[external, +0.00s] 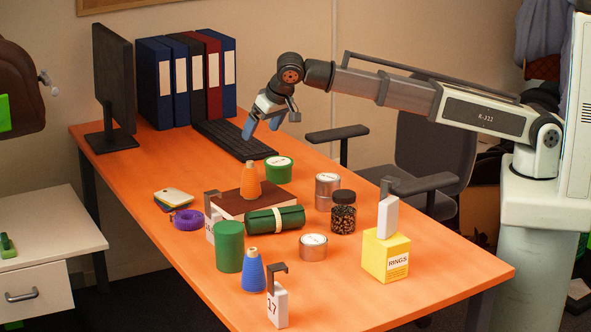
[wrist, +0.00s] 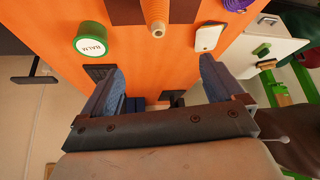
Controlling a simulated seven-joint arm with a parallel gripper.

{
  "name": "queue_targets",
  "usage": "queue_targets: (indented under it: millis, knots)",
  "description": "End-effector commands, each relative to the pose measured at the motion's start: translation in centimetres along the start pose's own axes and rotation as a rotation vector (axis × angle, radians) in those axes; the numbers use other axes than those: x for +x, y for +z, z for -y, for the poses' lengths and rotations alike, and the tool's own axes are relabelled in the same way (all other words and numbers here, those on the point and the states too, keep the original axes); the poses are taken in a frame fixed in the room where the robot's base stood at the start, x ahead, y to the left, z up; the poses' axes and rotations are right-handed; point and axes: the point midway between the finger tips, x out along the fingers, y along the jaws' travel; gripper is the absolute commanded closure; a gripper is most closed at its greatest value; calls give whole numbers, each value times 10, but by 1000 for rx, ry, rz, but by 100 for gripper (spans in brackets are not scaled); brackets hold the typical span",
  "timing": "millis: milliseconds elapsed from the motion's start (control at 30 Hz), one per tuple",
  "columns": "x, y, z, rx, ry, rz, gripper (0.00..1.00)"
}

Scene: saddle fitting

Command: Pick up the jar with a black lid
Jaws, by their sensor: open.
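The jar with a black lid (external: 343,212) stands upright on the orange table (external: 440,266), right of centre in the external view. It is clear with dark and amber contents. It does not show in the wrist view. My gripper (external: 262,126) is open and empty, high over the far part of the table near the keyboard, well away from the jar. In the wrist view its two blue fingers (wrist: 160,85) are spread apart with nothing between them.
A silver tin (external: 327,191) stands close behind the jar, and a green roll (external: 275,220) lies to its left. A lower tin (external: 313,247) and a yellow box (external: 386,255) bearing a white tagged block are nearer. A green tub (external: 278,169) stands farther back.

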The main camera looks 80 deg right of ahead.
Motion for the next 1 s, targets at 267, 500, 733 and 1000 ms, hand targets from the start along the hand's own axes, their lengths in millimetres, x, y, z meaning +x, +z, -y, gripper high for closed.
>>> queue_targets:
  millis: [267, 500, 733, 1000]
  knots:
    - [15, 29, -26, 150, -66, 161, 6]
    - [24, 64, -52, 338, -140, 366, 6]
    - [16, 109, -85, 615, -237, 689, 6]
    - [-22, 144, -119, 911, -340, 1101, 6]
